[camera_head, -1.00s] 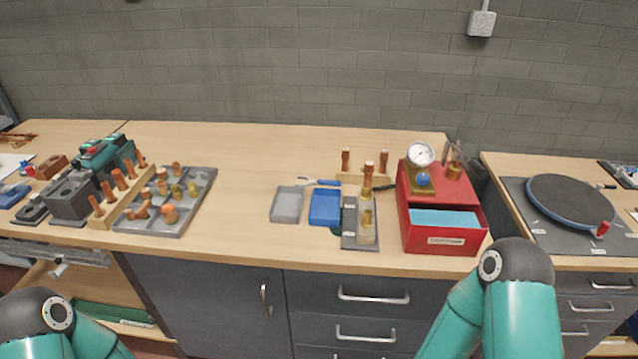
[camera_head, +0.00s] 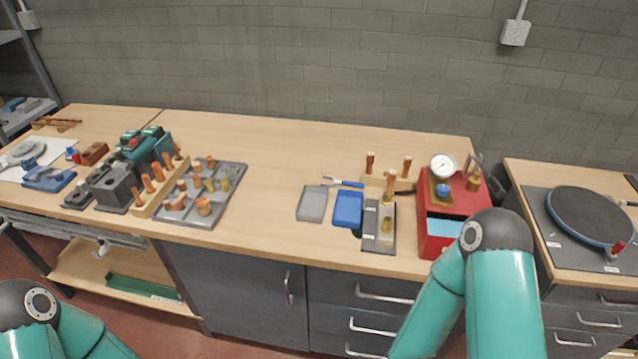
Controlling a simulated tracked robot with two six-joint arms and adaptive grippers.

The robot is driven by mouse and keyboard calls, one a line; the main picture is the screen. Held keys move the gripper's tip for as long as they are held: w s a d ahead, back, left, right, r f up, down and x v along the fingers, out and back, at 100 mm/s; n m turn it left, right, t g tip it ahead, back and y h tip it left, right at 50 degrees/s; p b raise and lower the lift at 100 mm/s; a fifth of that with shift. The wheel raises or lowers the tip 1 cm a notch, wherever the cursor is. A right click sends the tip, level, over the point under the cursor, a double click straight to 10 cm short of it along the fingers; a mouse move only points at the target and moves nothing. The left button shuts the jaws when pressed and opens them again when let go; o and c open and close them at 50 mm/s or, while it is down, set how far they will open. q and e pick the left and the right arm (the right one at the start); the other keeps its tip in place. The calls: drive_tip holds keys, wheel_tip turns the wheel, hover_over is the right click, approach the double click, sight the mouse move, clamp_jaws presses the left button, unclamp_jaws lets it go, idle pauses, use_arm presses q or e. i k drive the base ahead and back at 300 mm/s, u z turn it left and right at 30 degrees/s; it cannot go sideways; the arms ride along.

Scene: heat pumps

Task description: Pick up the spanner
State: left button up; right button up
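The spanner (camera_head: 344,182) appears to be the small tool with a blue handle and a pale open end, lying flat on the bench behind a grey tray (camera_head: 312,204) and a blue tray (camera_head: 348,209). Nothing holds it. My two teal arms show only as elbow sections at the lower left and lower right. Both grippers are outside the picture, so their state and distance from the spanner do not show.
A red box (camera_head: 437,245) with a gauge (camera_head: 442,166) stands right of the trays. A fitting stand (camera_head: 379,240) and copper pipes are close by. A grey tray of fittings (camera_head: 232,190) lies left. The bench (camera_head: 270,160) between is clear.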

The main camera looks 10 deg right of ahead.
sight(336, 182)
drive_tip(key=z, duration=0.1)
drive_tip(key=i, duration=0.25)
drive_tip(key=u, duration=2.6)
drive_tip(key=k, duration=1.55)
drive_tip(key=z, duration=1.25)
drive_tip(key=i, duration=1)
drive_tip(key=u, duration=0.15)
